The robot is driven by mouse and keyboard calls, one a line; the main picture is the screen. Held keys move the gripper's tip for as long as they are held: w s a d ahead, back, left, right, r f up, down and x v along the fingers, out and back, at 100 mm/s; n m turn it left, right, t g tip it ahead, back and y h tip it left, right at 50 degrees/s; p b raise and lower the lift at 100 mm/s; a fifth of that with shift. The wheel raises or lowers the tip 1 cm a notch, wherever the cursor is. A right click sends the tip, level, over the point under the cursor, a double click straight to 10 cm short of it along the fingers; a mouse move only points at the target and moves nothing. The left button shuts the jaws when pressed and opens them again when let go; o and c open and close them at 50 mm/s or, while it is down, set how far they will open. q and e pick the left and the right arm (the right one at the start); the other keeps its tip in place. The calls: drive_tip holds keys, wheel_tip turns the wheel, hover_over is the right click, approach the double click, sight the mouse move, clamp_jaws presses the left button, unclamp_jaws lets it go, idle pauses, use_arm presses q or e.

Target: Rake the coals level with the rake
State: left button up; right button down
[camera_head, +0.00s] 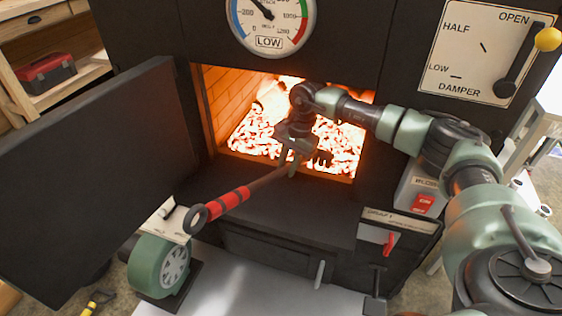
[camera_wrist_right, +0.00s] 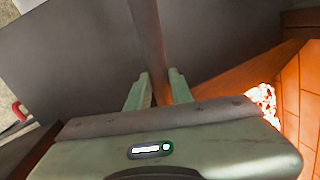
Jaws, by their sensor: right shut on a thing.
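The rake has a red grip (camera_head: 228,200) with a ring at its end, and a dark shaft that slants up into the firebox mouth. My right gripper (camera_head: 291,163) is shut on the shaft just before the opening. The wrist view shows the shaft (camera_wrist_right: 148,35) running between the fingers (camera_wrist_right: 160,85). The glowing coals (camera_head: 250,142) lie across the firebox floor, with a brighter heap or flame behind. My wrist hides part of them. Whether the tines touch coals I cannot tell. My left gripper is out of view.
The firebox door (camera_head: 95,160) stands open at the left. The dark sill (camera_head: 300,205) is below the opening. A green blower (camera_head: 160,262), a damper lever (camera_head: 520,70), a red switch (camera_head: 423,203) and a gauge (camera_head: 268,18) surround the mouth.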

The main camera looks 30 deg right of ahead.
drive_tip(key=shift+w+d+r, duration=0.1)
